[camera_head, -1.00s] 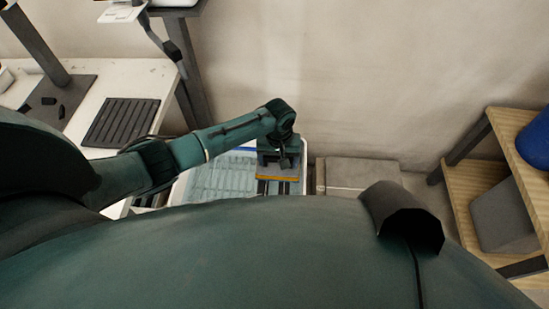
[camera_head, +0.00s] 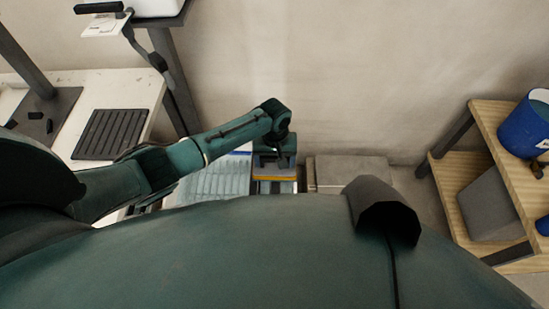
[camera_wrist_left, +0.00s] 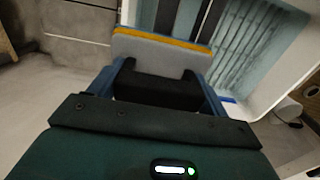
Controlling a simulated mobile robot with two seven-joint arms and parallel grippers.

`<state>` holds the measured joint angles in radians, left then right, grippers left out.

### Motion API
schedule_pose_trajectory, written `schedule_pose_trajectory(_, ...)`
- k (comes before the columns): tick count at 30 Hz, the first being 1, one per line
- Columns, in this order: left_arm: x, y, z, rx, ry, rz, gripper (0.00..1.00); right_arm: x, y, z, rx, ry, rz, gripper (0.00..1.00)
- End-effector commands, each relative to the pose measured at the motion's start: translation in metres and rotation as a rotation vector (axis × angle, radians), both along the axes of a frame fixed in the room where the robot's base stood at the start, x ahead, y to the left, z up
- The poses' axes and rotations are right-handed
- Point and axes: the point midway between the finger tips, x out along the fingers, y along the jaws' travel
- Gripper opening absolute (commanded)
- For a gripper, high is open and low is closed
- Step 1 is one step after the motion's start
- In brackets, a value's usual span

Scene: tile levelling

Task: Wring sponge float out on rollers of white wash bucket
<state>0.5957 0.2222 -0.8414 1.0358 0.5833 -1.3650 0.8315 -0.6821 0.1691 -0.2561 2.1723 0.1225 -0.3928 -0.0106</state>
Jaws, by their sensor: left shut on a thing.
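The sponge float (camera_head: 273,171) shows a grey face and an orange-yellow edge. It also shows in the wrist view (camera_wrist_left: 160,50), with a black block behind it between my fingers. My left gripper (camera_head: 274,160) is shut on the float and holds it at the rollers (camera_head: 275,187) of the white wash bucket (camera_wrist_left: 262,98). Dark rollers (camera_wrist_left: 185,14) show just beyond the float's edge. I cannot tell whether float and rollers touch. The bucket's pale blue ribbed part lies beside them. My large green body hides the bucket's near side. My right gripper is out of view.
A white bench (camera_head: 75,95) with a black ribbed mat (camera_head: 110,134) stands at the left. A wooden shelf (camera_head: 462,180) with a blue bucket (camera_head: 525,127) stands at the right. Grey slabs (camera_head: 350,171) lie right of the wash bucket, before the wall.

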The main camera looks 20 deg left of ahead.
Motion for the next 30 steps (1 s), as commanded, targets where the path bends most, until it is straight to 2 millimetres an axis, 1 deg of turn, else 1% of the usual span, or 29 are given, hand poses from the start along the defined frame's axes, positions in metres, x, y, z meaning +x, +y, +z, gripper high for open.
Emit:
schedule_pose_trajectory(1,0.000,0.000,0.011,-0.001,0.000,0.000,0.48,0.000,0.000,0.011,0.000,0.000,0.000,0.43)
schedule_pose_trajectory(8,0.001,0.000,0.033,-0.001,-0.001,0.000,0.48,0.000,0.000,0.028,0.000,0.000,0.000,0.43)
schedule_pose_trajectory(10,0.001,0.000,0.035,-0.002,-0.004,-0.001,0.48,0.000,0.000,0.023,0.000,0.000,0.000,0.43)
schedule_pose_trajectory(15,0.001,0.000,0.049,-0.001,-0.002,-0.002,0.48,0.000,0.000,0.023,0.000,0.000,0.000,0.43)
schedule_pose_trajectory(19,0.001,0.000,0.052,-0.001,-0.003,-0.001,0.48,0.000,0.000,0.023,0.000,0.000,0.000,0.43)
schedule_pose_trajectory(30,0.001,0.000,0.052,0.000,-0.002,-0.001,0.48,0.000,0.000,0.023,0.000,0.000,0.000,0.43)
